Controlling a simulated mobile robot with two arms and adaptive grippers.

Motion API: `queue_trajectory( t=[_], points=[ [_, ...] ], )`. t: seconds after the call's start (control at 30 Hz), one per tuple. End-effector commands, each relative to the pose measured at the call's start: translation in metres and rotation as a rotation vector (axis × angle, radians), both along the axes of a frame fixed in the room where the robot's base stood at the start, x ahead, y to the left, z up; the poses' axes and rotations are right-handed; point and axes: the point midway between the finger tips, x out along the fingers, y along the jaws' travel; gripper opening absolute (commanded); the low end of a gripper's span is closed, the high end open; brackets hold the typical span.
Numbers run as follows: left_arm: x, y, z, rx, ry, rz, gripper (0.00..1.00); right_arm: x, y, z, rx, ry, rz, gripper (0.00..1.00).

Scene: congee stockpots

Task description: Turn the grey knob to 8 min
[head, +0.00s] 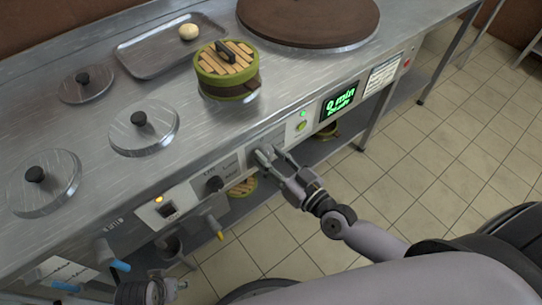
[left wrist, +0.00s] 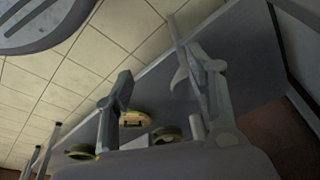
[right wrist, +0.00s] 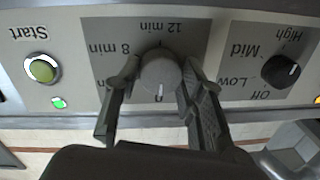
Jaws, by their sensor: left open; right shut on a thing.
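The grey knob (right wrist: 160,75) is on the front panel, between my right gripper's fingers in the right wrist view, where the panel appears upside down. Its white mark points down in that picture, away from the 12 min label (right wrist: 160,27). The 8 min label (right wrist: 111,48) is at upper left of the knob. My left gripper (left wrist: 152,82) is open and empty, low beside the counter.
A black Off-Low-Mid-High knob (right wrist: 282,70) sits beside the grey one. The green Start button (right wrist: 43,68) is on the other side. A green-rimmed steamer (head: 226,75), a tray (head: 155,58) and several metal lids (head: 142,140) are on the counter.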

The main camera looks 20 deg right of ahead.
Motion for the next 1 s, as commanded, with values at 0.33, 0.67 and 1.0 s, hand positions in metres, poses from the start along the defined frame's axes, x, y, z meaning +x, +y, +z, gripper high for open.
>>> queue_trajectory(
  t=[0.33,0.67,1.0],
  points=[
    [0.0,0.0,0.001,0.0,0.0,0.0,0.5,0.0,0.0,-0.001,0.142,0.052,0.0,0.09],
    [0.003,0.0,0.009,-0.001,-0.007,0.001,0.5,0.0,0.0,-0.002,0.422,0.153,0.001,0.09],
    [0.001,0.0,0.016,0.0,-0.007,0.002,0.5,0.0,0.0,-0.002,0.728,0.263,-0.001,0.09]
  ],
)
